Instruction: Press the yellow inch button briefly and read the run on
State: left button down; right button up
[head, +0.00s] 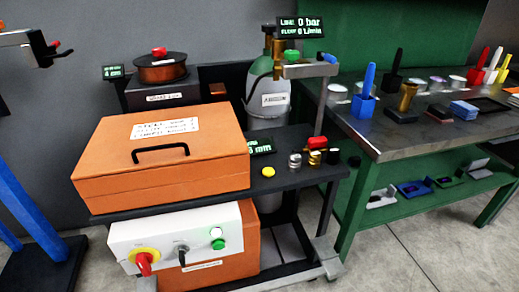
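A small round yellow button (268,171) sits on the dark top of the cart, just right of the orange case; I see no label on it. A small dark display (261,147) with green text stands behind it. Its left part is hidden by the orange case, and only "mm" and part of a digit show, so the full figure cannot be read. Neither of my grippers is in view, and nothing touches the button.
The orange case (160,160) fills the cart top's left. Below, a white panel (170,235) carries a red knob, a switch and a lit green button. Metal pieces and a red-topped part (317,143) stand right of the yellow button. A cluttered workbench (430,135) stands at right.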

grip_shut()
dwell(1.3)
